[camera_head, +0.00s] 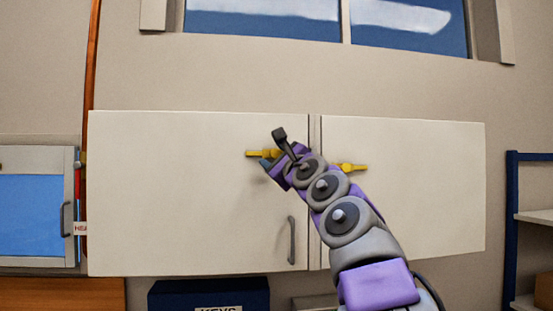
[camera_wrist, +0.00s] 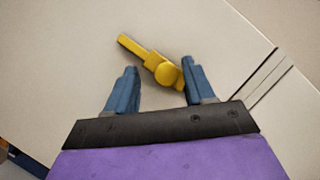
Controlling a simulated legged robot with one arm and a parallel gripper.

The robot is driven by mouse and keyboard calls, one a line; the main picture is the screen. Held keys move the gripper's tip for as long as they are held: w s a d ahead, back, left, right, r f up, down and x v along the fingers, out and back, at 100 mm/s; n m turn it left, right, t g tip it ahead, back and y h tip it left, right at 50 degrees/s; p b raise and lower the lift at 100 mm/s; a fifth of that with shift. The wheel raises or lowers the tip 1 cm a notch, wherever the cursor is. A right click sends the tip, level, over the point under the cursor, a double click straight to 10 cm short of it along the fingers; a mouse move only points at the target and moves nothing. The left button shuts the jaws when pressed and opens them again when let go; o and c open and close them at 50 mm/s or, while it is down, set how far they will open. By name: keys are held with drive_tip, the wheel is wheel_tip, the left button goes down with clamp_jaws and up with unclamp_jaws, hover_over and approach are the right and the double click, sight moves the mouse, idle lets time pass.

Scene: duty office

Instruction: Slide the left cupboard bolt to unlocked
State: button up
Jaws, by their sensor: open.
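The left cupboard bolt (camera_head: 259,153) is yellow and sits on the left white cupboard door (camera_head: 180,190), near its right edge. My gripper (camera_head: 274,157) is in front of the bolt and hides its right part. In the wrist view the bolt (camera_wrist: 154,63) runs diagonally, with its round knob (camera_wrist: 167,73) between the open fingers (camera_wrist: 158,90), nearer the right one. Nothing is held. I cannot tell whether the fingers touch the bolt.
A second yellow bolt (camera_head: 348,167) is on the right cupboard door (camera_head: 430,190), just right of my arm. A dark handle (camera_head: 291,240) is low on the left door. A blue-fronted cabinet (camera_head: 30,215) stands at left and a blue-framed shelf (camera_head: 512,230) at right.

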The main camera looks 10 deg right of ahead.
drive_tip(key=shift+s+d+f+b, duration=0.25)
drive_tip(key=shift+s+b, duration=0.15)
drive_tip(key=shift+b, duration=0.1)
drive_tip(key=b+v, duration=0.9)
drive_tip(key=v, duration=0.7)
drive_tip(key=shift+s, duration=0.2)
